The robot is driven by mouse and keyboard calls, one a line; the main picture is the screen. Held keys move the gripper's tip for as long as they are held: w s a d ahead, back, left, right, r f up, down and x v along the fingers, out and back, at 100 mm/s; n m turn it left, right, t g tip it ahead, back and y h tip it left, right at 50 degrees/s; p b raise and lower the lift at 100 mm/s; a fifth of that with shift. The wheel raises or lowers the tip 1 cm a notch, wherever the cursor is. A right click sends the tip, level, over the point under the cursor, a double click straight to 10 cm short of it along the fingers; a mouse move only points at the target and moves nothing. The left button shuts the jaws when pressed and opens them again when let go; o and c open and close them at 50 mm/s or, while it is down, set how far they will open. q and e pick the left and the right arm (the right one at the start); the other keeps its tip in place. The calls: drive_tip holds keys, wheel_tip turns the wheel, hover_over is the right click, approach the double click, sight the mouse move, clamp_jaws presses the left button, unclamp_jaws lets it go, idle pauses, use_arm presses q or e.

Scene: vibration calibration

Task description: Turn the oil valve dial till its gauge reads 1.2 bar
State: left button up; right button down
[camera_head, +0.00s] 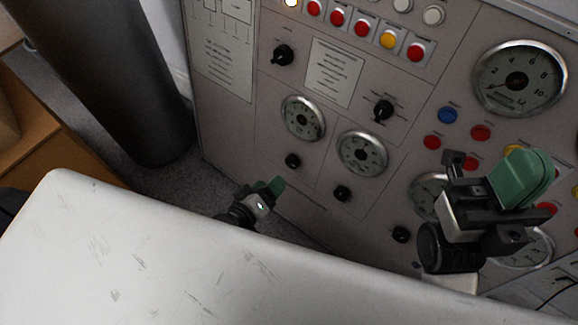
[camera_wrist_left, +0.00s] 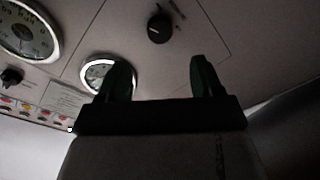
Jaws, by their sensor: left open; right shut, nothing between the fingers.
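The grey control panel (camera_head: 240,110) carries several round gauges and black dials. Two mid-size gauges, a left one (camera_head: 303,118) and a right one (camera_head: 362,153), each have a small black dial below: left dial (camera_head: 292,160), right dial (camera_head: 342,193). Labels and readings are too small to read, so I cannot tell which is the oil valve. My left gripper (camera_head: 272,190) is low in front of the panel. In the left wrist view its green fingers (camera_wrist_left: 160,80) are apart and empty, with a black dial (camera_wrist_left: 160,28) beyond them. My right gripper (camera_head: 520,180) is shut and empty.
A large gauge (camera_head: 520,78) sits at upper right. Red, yellow and white buttons run along the top, with a blue button (camera_head: 448,115) at right. My right arm partly covers a lower gauge (camera_head: 428,190). A third small dial (camera_head: 401,234) sits left of that arm.

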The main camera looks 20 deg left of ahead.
sight(290, 164)
use_arm(q)
drive_tip(key=x, duration=0.9)
drive_tip(key=shift+s, duration=0.1)
drive_tip(key=c, duration=0.9)
